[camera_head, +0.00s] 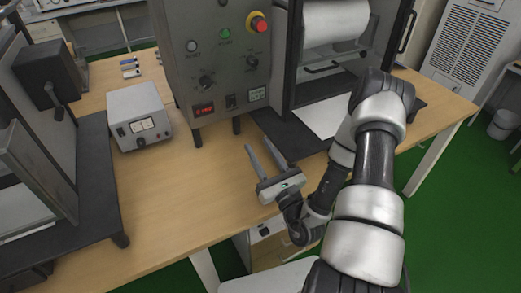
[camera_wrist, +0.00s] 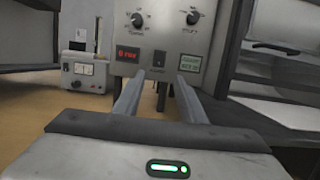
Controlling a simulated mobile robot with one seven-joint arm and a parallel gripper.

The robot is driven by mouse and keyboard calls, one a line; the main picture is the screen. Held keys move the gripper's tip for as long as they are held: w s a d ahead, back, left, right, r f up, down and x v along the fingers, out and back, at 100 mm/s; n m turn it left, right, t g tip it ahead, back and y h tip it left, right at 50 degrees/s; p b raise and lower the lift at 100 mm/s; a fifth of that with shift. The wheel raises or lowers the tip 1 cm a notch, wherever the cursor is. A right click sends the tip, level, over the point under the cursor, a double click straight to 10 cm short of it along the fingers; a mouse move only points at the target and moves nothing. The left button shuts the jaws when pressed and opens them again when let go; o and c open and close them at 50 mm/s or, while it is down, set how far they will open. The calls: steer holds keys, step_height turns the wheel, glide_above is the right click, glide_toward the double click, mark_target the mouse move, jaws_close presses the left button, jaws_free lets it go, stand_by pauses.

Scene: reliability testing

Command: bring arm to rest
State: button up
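My gripper (camera_head: 264,159) is over the front part of the wooden table, in front of the grey control panel. Its two fingers are spread apart with nothing between them. In the wrist view the open fingers (camera_wrist: 160,88) point at the lower part of the panel. My arm is bent, reaching from the lower right of the head view up to an elbow and back down to the gripper.
The control panel (camera_head: 213,60) with a red emergency button stands on the wooden table (camera_head: 185,180). A machine with a white roll (camera_head: 335,20) is to its right. A small grey meter box (camera_head: 139,113) and dark equipment (camera_head: 85,190) are at left. The front middle tabletop is clear.

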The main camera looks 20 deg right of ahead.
stand_by(0.3)
steer(key=s+a+r+n+g+y, duration=0.3)
steer(key=a+r+n+g+y, duration=0.2)
steer(key=a+r+n+y, duration=0.2)
steer(key=s+a+r+n+g+y, duration=0.2)
steer(key=a+r+n+g+y, duration=0.35)
steer(key=a+n+y, duration=0.2)
steer(key=s+a+r+n+g+h, duration=0.1)
steer(key=s+a+n+g+h, duration=0.25)
steer(key=s+n+g, duration=0.45)
steer(key=s+a+r+n+g+h, duration=0.15)
steer(key=s+n+g+h, duration=0.3)
steer(key=s, duration=0.45)
steer(key=d+r+n+t+h, duration=0.3)
steer(key=d+t+h, duration=0.15)
steer(key=d, duration=0.35)
steer(key=d+r+n+t+h, duration=0.35)
steer(key=d+h, duration=0.25)
steer(key=d, duration=0.2)
step_height(320, 180, up, 16)
steer(key=p, duration=1.6)
steer(key=shift+w+f, duration=0.15)
steer(key=shift+w, duration=0.1)
